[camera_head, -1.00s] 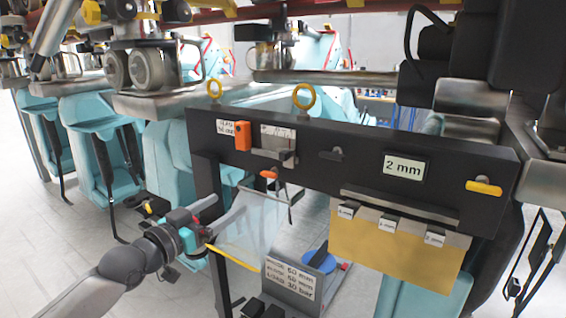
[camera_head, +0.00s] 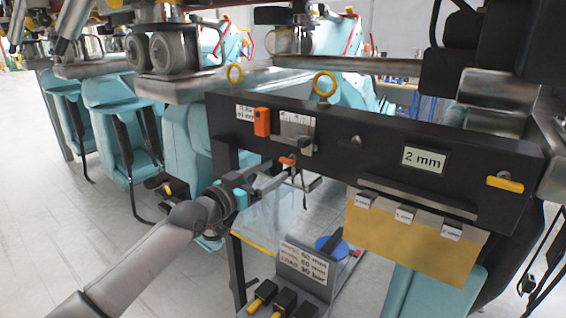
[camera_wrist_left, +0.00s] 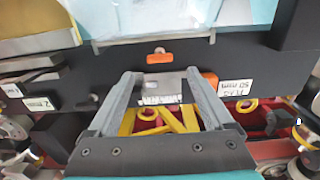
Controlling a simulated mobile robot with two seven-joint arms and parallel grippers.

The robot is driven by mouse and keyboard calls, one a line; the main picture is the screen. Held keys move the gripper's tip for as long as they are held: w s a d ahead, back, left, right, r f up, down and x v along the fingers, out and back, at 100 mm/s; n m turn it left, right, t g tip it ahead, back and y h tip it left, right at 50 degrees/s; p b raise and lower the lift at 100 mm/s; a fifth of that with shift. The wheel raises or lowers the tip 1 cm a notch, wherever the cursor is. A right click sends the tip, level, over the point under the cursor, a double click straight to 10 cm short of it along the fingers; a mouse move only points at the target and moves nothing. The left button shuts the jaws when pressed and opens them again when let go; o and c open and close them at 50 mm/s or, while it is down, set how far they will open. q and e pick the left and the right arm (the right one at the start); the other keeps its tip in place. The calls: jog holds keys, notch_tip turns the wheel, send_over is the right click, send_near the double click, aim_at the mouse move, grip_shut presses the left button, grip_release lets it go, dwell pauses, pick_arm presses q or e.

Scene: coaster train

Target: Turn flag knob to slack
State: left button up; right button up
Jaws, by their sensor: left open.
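A black panel (camera_head: 462,165) hangs across the middle of the head view. Near its left end are an orange block (camera_head: 262,122) beside a printed label (camera_head: 245,113), and a small orange knob (camera_head: 288,160) below a light scale plate (camera_head: 297,126). I cannot tell for sure which is the flag knob. My left gripper (camera_head: 284,175) is open, its fingers close to the orange knob. In the left wrist view the panel is upside down; the open fingers (camera_wrist_left: 160,76) point at it, with the orange knob (camera_wrist_left: 159,57) beyond and between them. My right gripper is not in view.
A dark knob (camera_head: 356,141), a "2 mm" label (camera_head: 424,159) and a yellow handle (camera_head: 505,184) sit further right on the panel. A tan board (camera_head: 415,238) hangs below. A sign plate (camera_head: 303,268) and a blue disc (camera_head: 328,245) are lower. Open floor lies left.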

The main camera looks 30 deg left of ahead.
aim_at(285, 162)
pick_arm(q)
jog(key=shift+w+d, duration=0.15)
jog(key=shift+w, duration=1.65)
jog(key=shift+w+d, duration=0.1)
jog(key=shift+w, duration=1.65)
jog(key=shift+c, duration=0.2)
grip_shut()
